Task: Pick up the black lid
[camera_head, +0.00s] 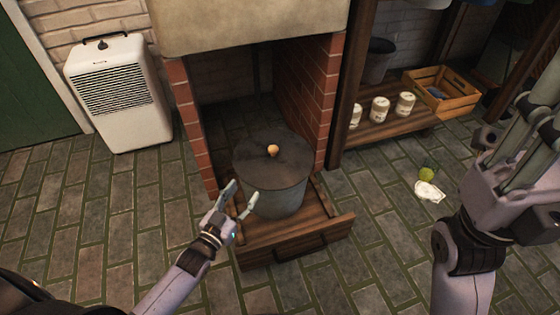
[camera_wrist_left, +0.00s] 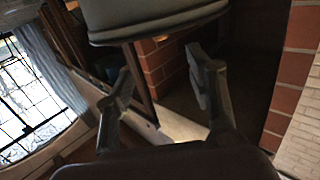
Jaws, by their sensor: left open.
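The black lid (camera_head: 265,168) lies flat on a large grey pot (camera_head: 275,197) and has a small light wooden knob (camera_head: 272,150) at its centre. The pot stands on a wooden drawer-like base (camera_head: 325,232) in the brick alcove. My left gripper (camera_head: 241,192) is open and empty at the pot's front left, below the lid's rim and apart from the knob. In the left wrist view, its spread fingers (camera_wrist_left: 160,72) have nothing between them, and a grey rounded rim, probably the pot's (camera_wrist_left: 155,15), shows at the top. My right gripper (camera_head: 522,125) is at the right, its fingers partly cut off.
Brick walls (camera_head: 325,105) flank the pot on both sides, and a pale hood (camera_head: 250,22) overhangs the back. A white heater (camera_head: 120,95) stands at the left. A low shelf with white cans (camera_head: 380,109) and a wooden crate (camera_head: 455,102) is at the right.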

